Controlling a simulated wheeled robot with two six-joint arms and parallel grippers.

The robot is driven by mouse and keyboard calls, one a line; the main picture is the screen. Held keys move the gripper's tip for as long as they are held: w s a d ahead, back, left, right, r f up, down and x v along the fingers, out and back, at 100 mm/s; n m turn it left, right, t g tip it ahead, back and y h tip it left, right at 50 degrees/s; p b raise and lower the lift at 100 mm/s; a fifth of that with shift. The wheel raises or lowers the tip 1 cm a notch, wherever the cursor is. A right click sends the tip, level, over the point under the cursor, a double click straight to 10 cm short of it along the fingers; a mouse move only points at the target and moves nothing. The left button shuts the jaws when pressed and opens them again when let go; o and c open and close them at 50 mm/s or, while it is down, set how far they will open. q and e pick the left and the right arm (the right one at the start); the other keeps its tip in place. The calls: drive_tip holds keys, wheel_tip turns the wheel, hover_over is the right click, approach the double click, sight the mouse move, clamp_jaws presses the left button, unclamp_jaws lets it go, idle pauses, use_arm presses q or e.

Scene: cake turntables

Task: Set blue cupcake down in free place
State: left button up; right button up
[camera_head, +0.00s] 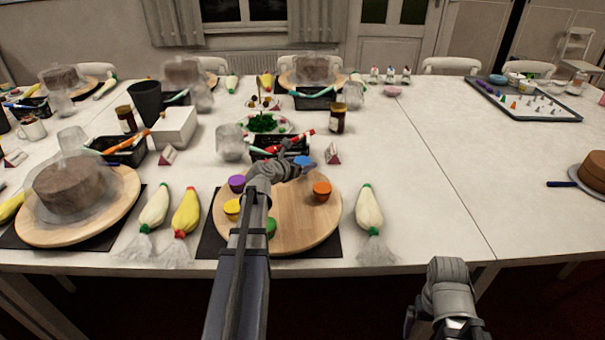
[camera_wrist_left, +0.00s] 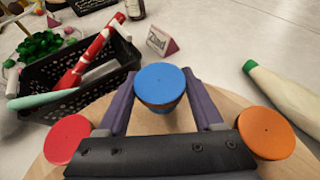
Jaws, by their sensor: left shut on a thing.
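The blue cupcake (camera_head: 303,161) is between the fingers of my left gripper (camera_head: 297,165), which is shut on it. In the left wrist view the blue cupcake (camera_wrist_left: 162,84) stands upright between the two fingers, over the far edge of the round wooden turntable (camera_head: 300,237). I cannot tell whether its base touches the board. An orange cupcake (camera_head: 322,190) is to its right, and a red cupcake (camera_wrist_left: 68,140) to its left in the left wrist view. Purple (camera_head: 236,183), yellow (camera_head: 232,208) and green (camera_head: 271,229) cupcakes sit on the turntable's left and front.
A black basket (camera_wrist_left: 70,100) with tubes stands just behind the turntable, next to a small red-and-white sign (camera_head: 332,154). A pale piping bag (camera_head: 369,212) lies to the right, and a yellow one (camera_head: 186,212) to the left. The turntable's right front is bare.

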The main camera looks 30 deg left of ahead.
use_arm(q)
drive_tip(key=shift+f+b, duration=0.65)
drive_tip(key=shift+f, duration=0.5)
use_arm(e)
drive_tip(key=shift+f, duration=1.15)
drive_tip(key=shift+f, duration=0.1)
use_arm(q)
drive_tip(key=shift+f, duration=0.2)
drive_tip(key=o, duration=1.4)
drive_tip(key=shift+c, duration=0.2)
drive_tip(key=shift+r, duration=0.1)
drive_tip(key=shift+r, duration=0.15)
drive_tip(key=p+v, duration=0.4)
drive_tip(key=v, duration=0.6)
drive_tip(key=shift+s+r, duration=0.1)
drive_tip(key=shift+r, duration=0.1)
drive_tip(key=shift+p+v, duration=0.3)
drive_tip(key=shift+v, duration=0.55)
drive_tip(key=shift+a+f, duration=0.1)
drive_tip(key=shift+f, duration=0.05)
use_arm(e)
wheel_tip(320, 180, up, 5)
drive_tip(key=shift+f, duration=0.1)
